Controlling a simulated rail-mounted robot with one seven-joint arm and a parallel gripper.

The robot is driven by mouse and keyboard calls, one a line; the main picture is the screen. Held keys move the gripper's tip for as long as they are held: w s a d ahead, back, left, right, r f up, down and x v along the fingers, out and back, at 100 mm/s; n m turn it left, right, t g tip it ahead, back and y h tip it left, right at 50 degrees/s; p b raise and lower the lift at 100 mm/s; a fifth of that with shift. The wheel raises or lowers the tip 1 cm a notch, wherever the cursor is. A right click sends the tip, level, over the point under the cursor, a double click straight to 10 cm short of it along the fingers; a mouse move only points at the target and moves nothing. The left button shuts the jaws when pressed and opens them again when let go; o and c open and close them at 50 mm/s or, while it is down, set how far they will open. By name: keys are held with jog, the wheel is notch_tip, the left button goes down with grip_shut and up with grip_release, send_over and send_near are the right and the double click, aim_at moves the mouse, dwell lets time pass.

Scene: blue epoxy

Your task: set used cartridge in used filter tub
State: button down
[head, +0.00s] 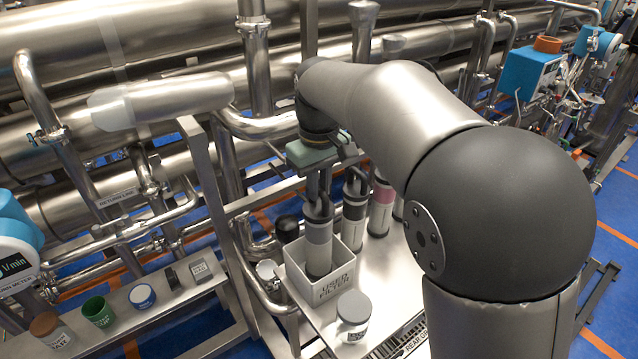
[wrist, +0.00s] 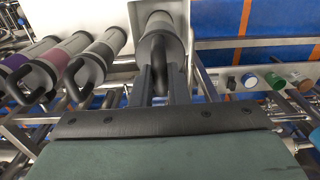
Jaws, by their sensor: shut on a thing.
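The used cartridge (head: 319,250) is a grey cylinder with a dark top and a black loop handle. It is upright, with its lower end inside the white tub labelled "USED FILTER" (head: 333,287). I cannot tell whether it rests on the tub floor. My gripper (head: 319,190) is above the tub, shut on the cartridge's handle. In the wrist view the fingers (wrist: 160,84) close on the loop, with the cartridge (wrist: 160,32) beyond and the pale tub wall (wrist: 138,14) around it.
Cartridges with dark (head: 354,212) and pink (head: 381,205) bands stand close behind the tub, to the right. A lidded jar (head: 353,316) stands in front on the steel table. A side shelf at left holds a green cup (head: 98,311) and small containers. Pipes run behind.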

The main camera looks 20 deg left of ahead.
jog(key=shift+f, duration=0.55)
jog(key=c, duration=1.4)
grip_release()
notch_tip(320, 180, up, 13)
jog(key=s+d+f+m, duration=0.2)
jog(key=d+f, duration=0.1)
jog(key=d, duration=0.5)
jog(key=s+d+f+m, duration=0.2)
jog(key=d+f+m, duration=0.15)
jog(key=d, duration=0.55)
jog(key=s+d+f+m, duration=0.2)
jog(key=s+d+f, duration=0.4)
jog(key=s+f, duration=0.1)
jog(key=s+d+f+m, duration=0.2)
jog(key=s+d+f, duration=0.3)
jog(key=s+f, duration=0.2)
jog(key=s, duration=0.2)
jog(key=shift+s+d+t, duration=0.3)
jog(key=shift+s+d, duration=0.05)
jog(key=shift+m, duration=0.25)
